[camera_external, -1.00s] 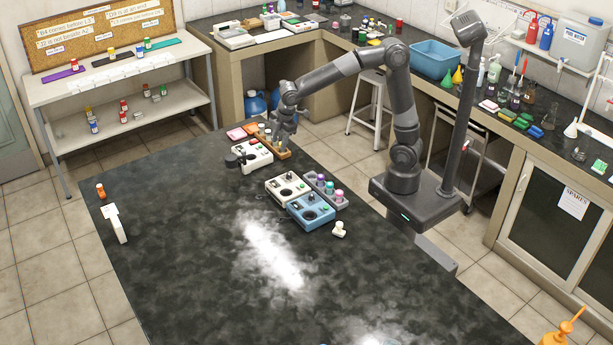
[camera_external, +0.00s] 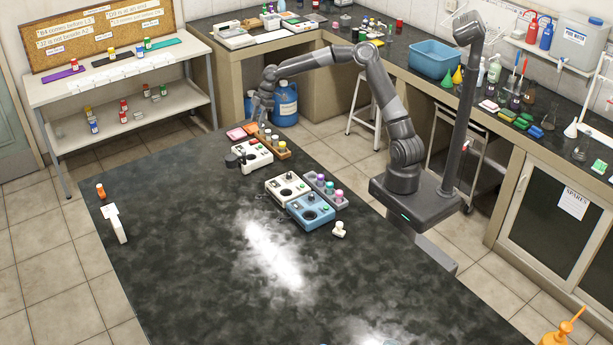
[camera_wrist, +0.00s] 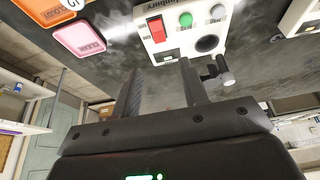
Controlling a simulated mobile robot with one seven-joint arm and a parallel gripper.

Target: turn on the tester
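A white box-shaped device (camera_external: 262,149) stands at the far end of the dark table; I cannot tell for sure that it is the tester. The wrist view shows the white device (camera_wrist: 208,52) with a red rocker switch (camera_wrist: 156,29), a green button (camera_wrist: 186,19), a white knob and a dark round opening. The switch position is unclear. My gripper (camera_external: 259,116) is raised beyond the white device. In the wrist view my gripper (camera_wrist: 158,82) has its fingers apart, with nothing between them and the red switch ahead.
A pink pad marked CLEAR (camera_wrist: 80,39) and an orange pad (camera_wrist: 45,10) lie beside the device. A wooden rack (camera_external: 275,147) of vials is close by. A cream device (camera_external: 285,190), a blue device (camera_external: 308,212) and a grey vial tray (camera_external: 326,187) stand nearer. The table's front is mostly clear.

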